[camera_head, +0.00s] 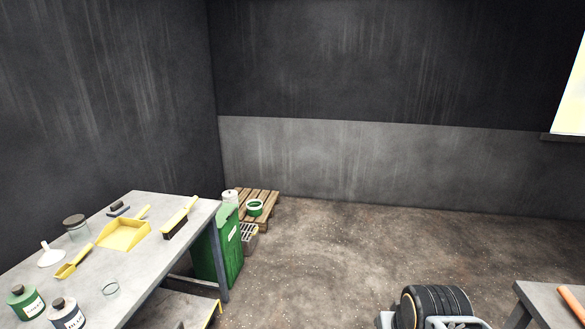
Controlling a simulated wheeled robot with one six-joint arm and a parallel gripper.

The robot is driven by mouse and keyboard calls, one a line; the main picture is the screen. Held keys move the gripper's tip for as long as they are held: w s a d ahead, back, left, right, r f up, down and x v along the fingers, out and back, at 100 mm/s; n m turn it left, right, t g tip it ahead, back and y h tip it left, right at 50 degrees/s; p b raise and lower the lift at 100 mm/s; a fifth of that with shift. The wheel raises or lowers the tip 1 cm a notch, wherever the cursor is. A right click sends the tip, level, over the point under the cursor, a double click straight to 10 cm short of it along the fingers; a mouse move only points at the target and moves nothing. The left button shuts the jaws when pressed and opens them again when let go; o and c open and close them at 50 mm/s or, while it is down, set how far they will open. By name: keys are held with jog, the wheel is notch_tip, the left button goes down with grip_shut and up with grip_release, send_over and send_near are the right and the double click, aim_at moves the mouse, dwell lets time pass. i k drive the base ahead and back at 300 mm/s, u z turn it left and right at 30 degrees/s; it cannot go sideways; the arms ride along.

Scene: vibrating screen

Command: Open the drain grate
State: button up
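A small grey slotted piece that looks like a grate (248,231) shows in the head view, beside the front of the wooden pallet and just right of the green bin. It seems to be the top of a low box-like body, and the bin hides its left part. I cannot tell for sure whether it is the drain grate, or whether it is open or shut. No other grate shows on the visible floor. My gripper is not in view.
A green bin (230,250) stands at the end of the grey table (155,265), which bears a yellow dustpan (124,234), brush (180,218) and bottles. A pallet (262,196) holds containers. Another table (540,300) is at lower right. The middle floor is clear.

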aim_at(247, 232)
jog(key=u, duration=0.3)
jog(key=i, duration=2.3)
jog(key=u, duration=0.5)
jog(key=i, duration=1.95)
jog(key=u, duration=0.2)
